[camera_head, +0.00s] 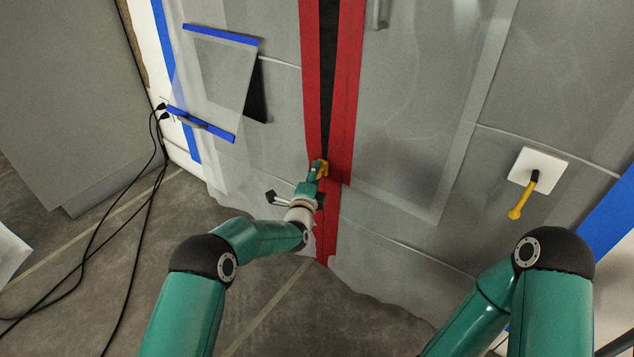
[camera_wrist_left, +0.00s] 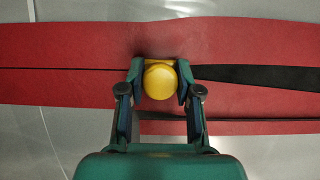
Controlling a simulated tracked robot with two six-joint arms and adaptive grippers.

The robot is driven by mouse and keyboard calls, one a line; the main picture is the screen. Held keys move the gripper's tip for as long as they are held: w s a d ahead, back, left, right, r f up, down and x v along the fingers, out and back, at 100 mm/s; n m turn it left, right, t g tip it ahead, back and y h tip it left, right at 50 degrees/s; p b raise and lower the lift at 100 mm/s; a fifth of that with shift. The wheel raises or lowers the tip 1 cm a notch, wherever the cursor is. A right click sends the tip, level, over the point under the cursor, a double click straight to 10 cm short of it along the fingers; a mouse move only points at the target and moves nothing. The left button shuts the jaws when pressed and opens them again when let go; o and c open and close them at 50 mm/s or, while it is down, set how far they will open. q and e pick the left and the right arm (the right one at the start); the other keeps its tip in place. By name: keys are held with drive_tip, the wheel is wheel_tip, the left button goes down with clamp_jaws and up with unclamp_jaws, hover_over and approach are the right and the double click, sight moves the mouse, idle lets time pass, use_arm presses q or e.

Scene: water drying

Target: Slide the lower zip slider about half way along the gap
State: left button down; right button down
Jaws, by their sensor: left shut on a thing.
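A red zip strip (camera_head: 346,95) runs down the grey plastic sheet, with a dark gap (camera_head: 328,60) open along its upper part. Below the slider the two red edges meet. The yellow lower zip slider (camera_head: 322,168) sits at the bottom end of the dark gap. My left gripper (camera_head: 318,172) is shut on the slider. In the left wrist view the yellow slider (camera_wrist_left: 160,82) is between the fingers of my left gripper (camera_wrist_left: 159,85), with the dark gap (camera_wrist_left: 255,77) to its right. My right gripper is not in view; only part of that arm shows.
A white plate with a yellow handle (camera_head: 518,212) is on the sheet at right. A clear pocket with blue tape (camera_head: 220,35) hangs at upper left. Black cables (camera_head: 128,250) run over the floor at left. A grey rod (camera_head: 377,14) shows at the top.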

use_arm(q)
wheel_tip(320, 180, up, 45)
drive_tip(key=p, duration=2.4)
drive_tip(key=shift+p, duration=0.4)
drive_tip(key=shift+a, duration=0.1)
drive_tip(key=c, duration=0.8)
unclamp_jaws()
drive_tip(key=shift+s, duration=0.15)
drive_tip(key=v, duration=1.1)
drive_tip(key=shift+s+f, duration=0.15)
drive_tip(key=shift+s, duration=0.15)
drive_tip(key=shift+a, duration=0.1)
